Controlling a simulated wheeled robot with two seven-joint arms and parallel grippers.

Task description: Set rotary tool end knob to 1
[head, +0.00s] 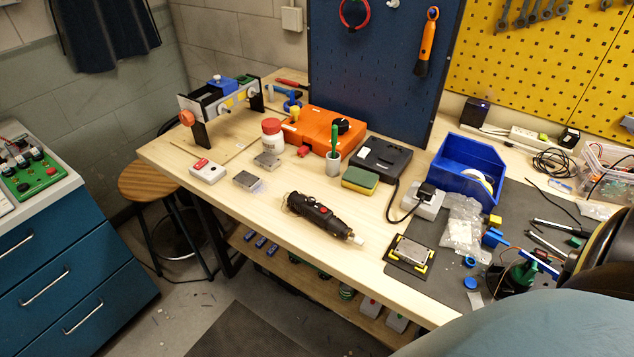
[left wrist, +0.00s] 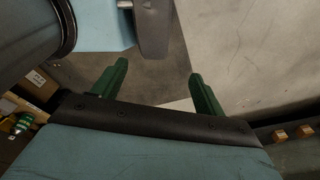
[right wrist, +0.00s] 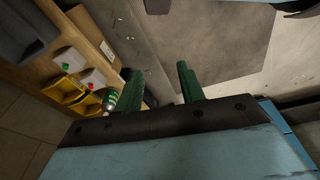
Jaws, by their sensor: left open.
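The black rotary tool (head: 318,216) lies on its side on the wooden bench top near the front edge in the head view. It has a red button on its body and a pale tip at its right end. Its end knob is too small to make out, and its setting cannot be read. My left gripper (left wrist: 158,70) is open and empty in the left wrist view, over the floor. My right gripper (right wrist: 157,68) is open and empty in the right wrist view, also away from the tool. Neither gripper is recognisable in the head view.
A blue bin (head: 468,165) and a dark mat (head: 440,290) with small parts are to the right. The wood around the tool is clear.

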